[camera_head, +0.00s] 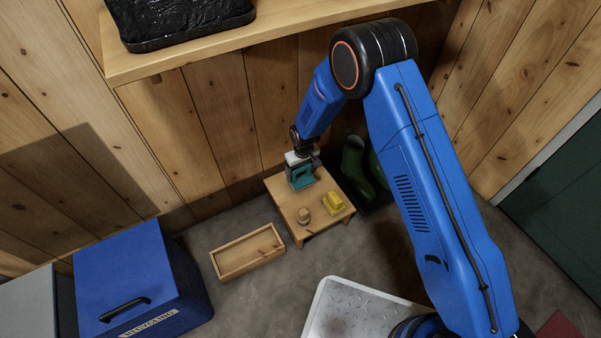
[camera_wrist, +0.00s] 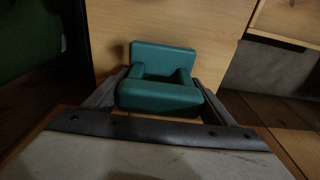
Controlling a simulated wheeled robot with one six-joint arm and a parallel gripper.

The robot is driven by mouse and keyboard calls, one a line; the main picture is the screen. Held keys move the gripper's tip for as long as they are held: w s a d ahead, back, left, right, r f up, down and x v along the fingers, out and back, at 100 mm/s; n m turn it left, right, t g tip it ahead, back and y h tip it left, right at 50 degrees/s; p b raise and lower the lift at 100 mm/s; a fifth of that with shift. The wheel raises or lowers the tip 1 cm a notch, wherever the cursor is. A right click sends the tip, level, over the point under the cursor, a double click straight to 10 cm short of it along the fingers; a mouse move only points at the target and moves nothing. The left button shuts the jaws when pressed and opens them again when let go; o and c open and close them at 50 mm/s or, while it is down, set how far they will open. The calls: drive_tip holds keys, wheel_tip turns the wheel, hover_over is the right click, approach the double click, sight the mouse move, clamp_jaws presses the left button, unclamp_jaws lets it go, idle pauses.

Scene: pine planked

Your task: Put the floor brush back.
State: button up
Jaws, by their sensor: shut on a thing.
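My gripper (camera_head: 301,168) is shut on a teal block with a handle-like opening (camera_head: 300,180), over the back left part of a low wooden stool (camera_head: 285,200). In the wrist view the teal block (camera_wrist: 158,97) sits between the two fingers. I cannot tell if this block is the floor brush; no bristles show. I cannot tell if it touches the stool top. A yellow block with a raised grip (camera_head: 335,203) and a small round wooden piece (camera_head: 304,216) rest on the stool's front half.
Green boots (camera_head: 353,162) stand right behind the stool. A blue recycling bin (camera_head: 130,265) is at left. A wall shelf (camera_head: 200,50) holds a black tray (camera_head: 185,20).

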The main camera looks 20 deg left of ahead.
drive_tip(key=shift+f, duration=0.45)
drive_tip(key=shift+f, duration=0.1)
drive_tip(key=o, duration=1.2)
drive_tip(key=r, duration=0.8)
drive_tip(key=s+d+r, duration=0.1)
drive_tip(key=r, duration=0.3)
drive_tip(key=shift+r, duration=0.1)
drive_tip(key=shift+w, duration=0.1)
